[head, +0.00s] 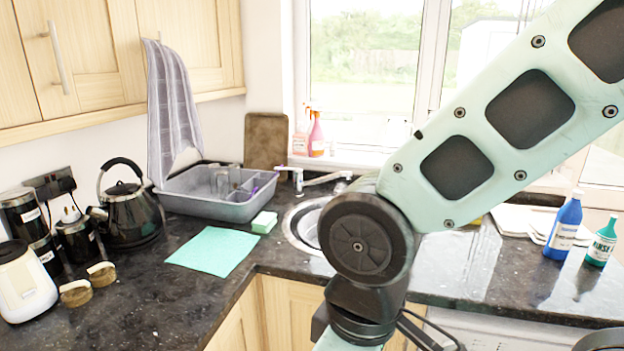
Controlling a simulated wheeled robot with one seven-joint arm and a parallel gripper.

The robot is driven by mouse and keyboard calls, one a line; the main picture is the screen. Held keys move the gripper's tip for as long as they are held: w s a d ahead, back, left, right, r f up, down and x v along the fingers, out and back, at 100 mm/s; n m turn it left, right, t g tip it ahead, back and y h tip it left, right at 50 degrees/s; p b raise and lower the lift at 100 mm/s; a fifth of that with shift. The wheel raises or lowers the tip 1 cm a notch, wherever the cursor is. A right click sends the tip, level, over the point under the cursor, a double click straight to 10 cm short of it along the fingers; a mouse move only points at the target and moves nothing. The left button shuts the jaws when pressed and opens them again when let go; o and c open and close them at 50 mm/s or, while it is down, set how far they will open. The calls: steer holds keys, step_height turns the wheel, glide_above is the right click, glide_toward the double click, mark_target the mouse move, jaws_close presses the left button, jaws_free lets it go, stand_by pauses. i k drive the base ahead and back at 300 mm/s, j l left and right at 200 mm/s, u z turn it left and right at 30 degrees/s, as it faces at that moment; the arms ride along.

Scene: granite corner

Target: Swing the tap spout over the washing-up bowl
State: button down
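The chrome tap (298,181) stands at the back of the counter, between the grey tub and my arm. Its spout (328,179) points right, towards the window side, ending near my arm's edge. A round metal sink (292,226) lies below and in front of it, partly hidden by my arm. A grey plastic tub (210,208), which may be the washing-up bowl, sits on the counter left of the tap with glasses and other items in it. No other bowl shows; the inside of the sink is mostly hidden. My gripper is outside the picture.
A black kettle (131,207) and canisters stand at the left. A green cloth (214,251) and sponge (264,222) lie in front of the tub. Spray bottles (316,137) stand on the sill. Blue (564,227) and green (601,243) bottles stand at the right.

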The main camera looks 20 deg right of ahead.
mark_target(296, 187)
steer(key=i+j+z, duration=0.1)
steer(key=i, duration=0.85)
